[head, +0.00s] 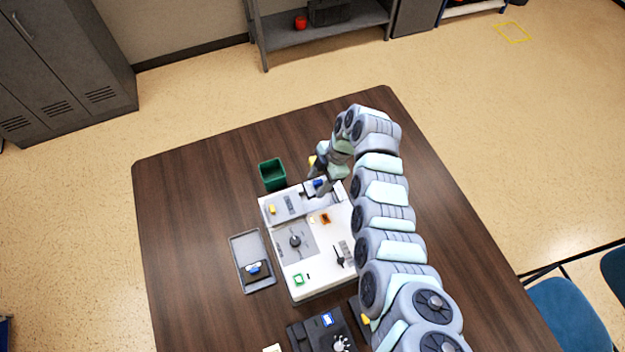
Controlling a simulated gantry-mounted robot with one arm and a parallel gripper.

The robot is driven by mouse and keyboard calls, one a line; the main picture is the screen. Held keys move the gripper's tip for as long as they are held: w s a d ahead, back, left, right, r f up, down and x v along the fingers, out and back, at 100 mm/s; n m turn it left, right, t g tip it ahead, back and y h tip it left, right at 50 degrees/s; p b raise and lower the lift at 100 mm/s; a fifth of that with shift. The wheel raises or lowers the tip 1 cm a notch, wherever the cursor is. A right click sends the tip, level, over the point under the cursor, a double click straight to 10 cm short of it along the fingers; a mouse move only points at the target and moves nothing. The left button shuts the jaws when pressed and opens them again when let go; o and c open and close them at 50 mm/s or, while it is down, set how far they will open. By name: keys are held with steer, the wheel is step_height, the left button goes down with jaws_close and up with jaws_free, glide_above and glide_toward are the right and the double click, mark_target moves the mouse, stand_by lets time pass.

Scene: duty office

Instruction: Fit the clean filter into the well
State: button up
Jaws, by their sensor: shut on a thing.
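A white machine (318,268) stands on the table, with a grey strip along its back edge. My gripper (317,184) reaches down over the right part of that strip. It is shut on a small blue-topped piece (318,183), low at the machine. I cannot tell whether this is the clean filter, or whether it is seated or held just above the surface. The well is not clearly visible; the gripper and arm cover part of that area. A grey tray (239,245) left of the machine holds a dark block with a blue and white top (253,268).
A green bin (272,173) stands behind the machine. The machine bears a round knob (295,241), a black lever (340,258) and a yellow part (271,208). A dark device (318,332) lies in front. The table's left side (185,230) is clear.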

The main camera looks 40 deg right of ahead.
steer(key=shift+f+b, duration=2.25)
steer(key=shift+f, duration=0.9)
steer(key=shift+f+b, duration=0.7)
steer(key=shift+f, duration=0.1)
steer(key=o, duration=1.7)
steer(key=shift+o, duration=0.5)
steer(key=shift+r+p, duration=1.15)
steer(key=shift+r, duration=0.3)
steer(key=shift+r+p, duration=1.25)
steer(key=shift+r, duration=1.4)
